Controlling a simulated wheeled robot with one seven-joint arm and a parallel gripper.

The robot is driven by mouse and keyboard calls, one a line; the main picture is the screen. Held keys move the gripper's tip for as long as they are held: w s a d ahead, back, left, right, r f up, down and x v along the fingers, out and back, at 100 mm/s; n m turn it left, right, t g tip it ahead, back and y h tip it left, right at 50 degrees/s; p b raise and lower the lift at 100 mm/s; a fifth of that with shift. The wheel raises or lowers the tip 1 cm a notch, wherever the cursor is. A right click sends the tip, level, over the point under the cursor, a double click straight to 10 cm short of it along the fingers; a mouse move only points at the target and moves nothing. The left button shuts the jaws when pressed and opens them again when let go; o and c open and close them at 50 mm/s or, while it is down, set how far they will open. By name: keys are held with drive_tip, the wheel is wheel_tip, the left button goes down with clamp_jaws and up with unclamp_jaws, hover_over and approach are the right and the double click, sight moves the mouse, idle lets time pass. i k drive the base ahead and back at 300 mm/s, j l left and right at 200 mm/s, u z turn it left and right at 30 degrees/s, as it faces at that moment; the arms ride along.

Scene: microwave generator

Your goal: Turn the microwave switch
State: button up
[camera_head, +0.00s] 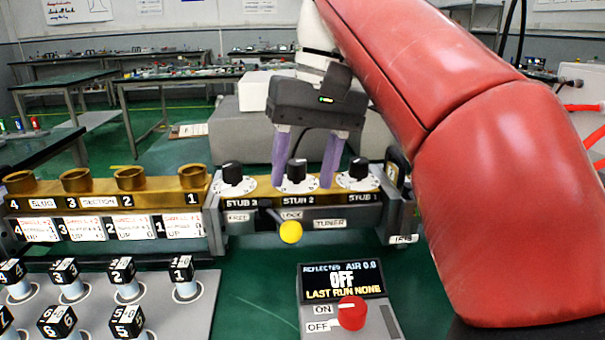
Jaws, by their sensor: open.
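The microwave generator's control box (348,300) stands at the front, its display reading OFF and LAST RUN NONE. Its switch is a red round knob (351,313) beside the ON and OFF labels; its white mark appears to point toward the left. My gripper (307,183) is above the brass tuner, well behind the switch. Its two purple fingers are apart and straddle the black STUB 2 knob (297,172). Whether they touch the knob I cannot tell.
Black STUB 3 (232,173) and STUB 1 (359,169) knobs flank the fingers. The slug section (105,195) is left, with numbered blocks on a grey tray (205,290). Green table shows between tray and control box.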

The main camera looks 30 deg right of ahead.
sight(353, 310)
drive_tip(key=k, duration=1)
